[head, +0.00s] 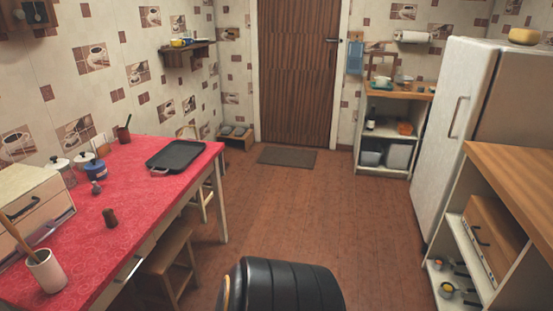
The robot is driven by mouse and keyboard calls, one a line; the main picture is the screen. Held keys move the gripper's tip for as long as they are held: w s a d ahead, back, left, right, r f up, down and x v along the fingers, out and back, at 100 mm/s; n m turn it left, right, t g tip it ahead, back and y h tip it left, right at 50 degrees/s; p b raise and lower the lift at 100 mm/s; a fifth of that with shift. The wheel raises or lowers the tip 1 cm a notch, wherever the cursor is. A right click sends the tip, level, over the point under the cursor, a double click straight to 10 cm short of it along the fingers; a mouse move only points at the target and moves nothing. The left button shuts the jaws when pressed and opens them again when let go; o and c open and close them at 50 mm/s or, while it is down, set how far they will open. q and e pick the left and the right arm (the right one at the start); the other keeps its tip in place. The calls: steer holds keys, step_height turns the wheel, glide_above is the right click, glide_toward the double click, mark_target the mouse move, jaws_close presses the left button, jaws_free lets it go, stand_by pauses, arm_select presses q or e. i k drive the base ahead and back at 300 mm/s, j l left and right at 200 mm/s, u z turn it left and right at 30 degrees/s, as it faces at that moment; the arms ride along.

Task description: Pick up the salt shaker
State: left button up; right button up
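Two small items that could be shakers stand on the red table (150,212) at the left. One is a small grey item (96,187) with a narrower top, near the lidded pots. The other is a small dark brown cylinder (110,217), nearer to me. Both are too small to tell which is the salt shaker. Neither of my grippers shows in the head view.
On the table are a dark tray (176,156), a blue pot (95,169), a white crock (47,272) with utensils and a bread box (33,203). Stools (166,262) stand under its front edge. The floor (290,215) in the middle is clear.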

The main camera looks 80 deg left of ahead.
mark_target(112, 220)
steer(key=k+l+u, duration=0.1)
steer(key=u, duration=3.8)
